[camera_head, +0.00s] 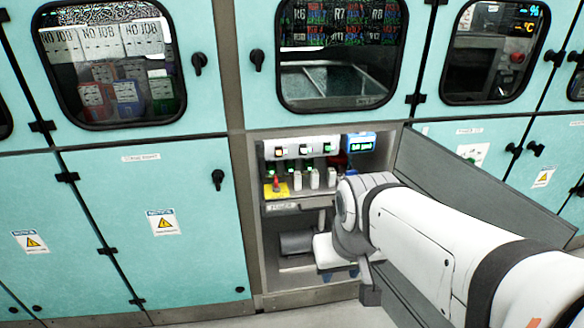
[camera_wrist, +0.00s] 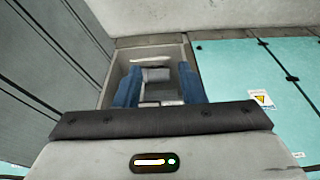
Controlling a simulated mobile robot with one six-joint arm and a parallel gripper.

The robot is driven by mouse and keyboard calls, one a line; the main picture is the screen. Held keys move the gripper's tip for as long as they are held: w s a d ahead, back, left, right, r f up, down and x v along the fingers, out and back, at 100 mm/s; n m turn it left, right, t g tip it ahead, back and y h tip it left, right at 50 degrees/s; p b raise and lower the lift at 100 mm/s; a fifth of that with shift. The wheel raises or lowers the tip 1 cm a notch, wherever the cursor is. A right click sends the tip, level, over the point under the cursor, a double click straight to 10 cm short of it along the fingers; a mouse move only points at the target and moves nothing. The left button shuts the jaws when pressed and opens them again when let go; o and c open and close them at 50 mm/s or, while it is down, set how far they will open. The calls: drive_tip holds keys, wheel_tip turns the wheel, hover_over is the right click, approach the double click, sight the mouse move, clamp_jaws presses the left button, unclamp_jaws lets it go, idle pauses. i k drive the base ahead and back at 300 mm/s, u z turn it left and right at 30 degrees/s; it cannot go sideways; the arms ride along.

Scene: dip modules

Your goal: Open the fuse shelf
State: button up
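The open cabinet compartment (camera_head: 255,225) holds an upper row of lit switches and, below it, a shelf with a small label on its front edge (camera_head: 283,206); this looks like the fuse shelf. White fuse-like blocks (camera_head: 314,179) and a yellow block with a red part (camera_head: 276,188) stand on it. My gripper (camera_head: 338,274) is at the lower part of the compartment, below the shelf front, partly hidden by my arm. In the wrist view my gripper (camera_wrist: 158,78) has its blue fingers apart, with grey parts of the compartment visible between them. Contact with the shelf cannot be told.
A grey open door (camera_head: 475,185) stands to the right of the compartment, close behind my arm. Closed teal cabinet doors (camera_head: 110,215) lie to the left, with windowed cabinets above. A blue-framed display (camera_head: 360,143) sits at the compartment's upper right.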

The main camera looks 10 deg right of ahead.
sight(283, 198)
drive_tip(key=k, duration=0.6)
drive_tip(key=u, duration=0.45)
drive_tip(key=i, duration=1.4)
drive_tip(key=z, duration=0.5)
